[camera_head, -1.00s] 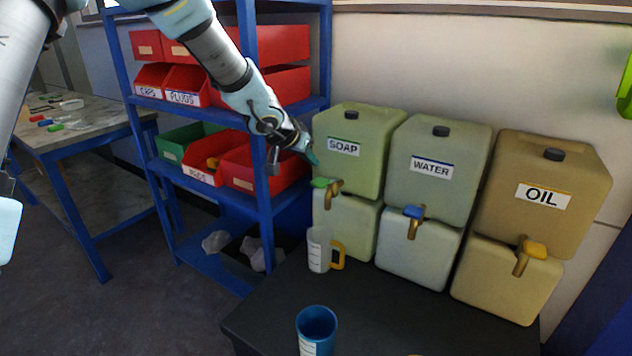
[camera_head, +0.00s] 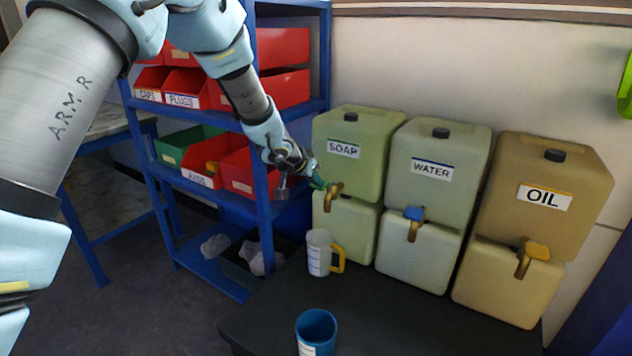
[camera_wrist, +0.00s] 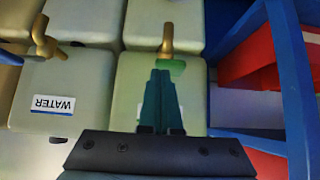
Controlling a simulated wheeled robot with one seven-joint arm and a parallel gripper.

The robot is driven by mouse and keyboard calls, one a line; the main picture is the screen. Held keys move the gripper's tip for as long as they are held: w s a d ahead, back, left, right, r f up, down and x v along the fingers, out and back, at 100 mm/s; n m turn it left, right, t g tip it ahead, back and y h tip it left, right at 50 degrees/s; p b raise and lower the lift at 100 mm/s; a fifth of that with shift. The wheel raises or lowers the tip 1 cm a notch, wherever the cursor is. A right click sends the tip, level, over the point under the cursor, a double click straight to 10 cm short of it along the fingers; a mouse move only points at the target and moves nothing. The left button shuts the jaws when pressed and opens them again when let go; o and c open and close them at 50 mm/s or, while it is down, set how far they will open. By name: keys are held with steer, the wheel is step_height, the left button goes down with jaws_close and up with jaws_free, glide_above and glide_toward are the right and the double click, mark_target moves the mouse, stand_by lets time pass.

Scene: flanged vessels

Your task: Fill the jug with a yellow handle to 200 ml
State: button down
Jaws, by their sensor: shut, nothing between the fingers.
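The clear jug with a yellow handle (camera_head: 319,254) stands upright on the dark bench below the SOAP container (camera_head: 357,150). Its handle points right, and its fill level is too small to read. The soap tap (camera_head: 332,197) has a brass spout and a green lever, which shows in the wrist view (camera_wrist: 176,66). My gripper (camera_head: 319,184) is shut and empty, with its tips at the green lever. In the wrist view my gripper (camera_wrist: 160,74) overlaps the lever; whether it touches cannot be told.
The WATER container (camera_head: 437,170) with a blue-levered tap and the OIL container (camera_head: 540,190) with a yellow-levered tap stand to the right. A blue cup (camera_head: 316,328) is on the front of the bench. A blue shelf (camera_head: 262,190) with red and green bins is close on the left.

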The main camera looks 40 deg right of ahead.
step_height(320, 180, down, 6)
steer(key=a+t+h+b, duration=0.1)
steer(key=h+b, duration=0.4)
steer(key=b, duration=1.9)
steer(key=shift+s+a, duration=0.25)
steer(key=shift+a, duration=0.1)
steer(key=shift+b, duration=0.35)
stand_by(4.6)
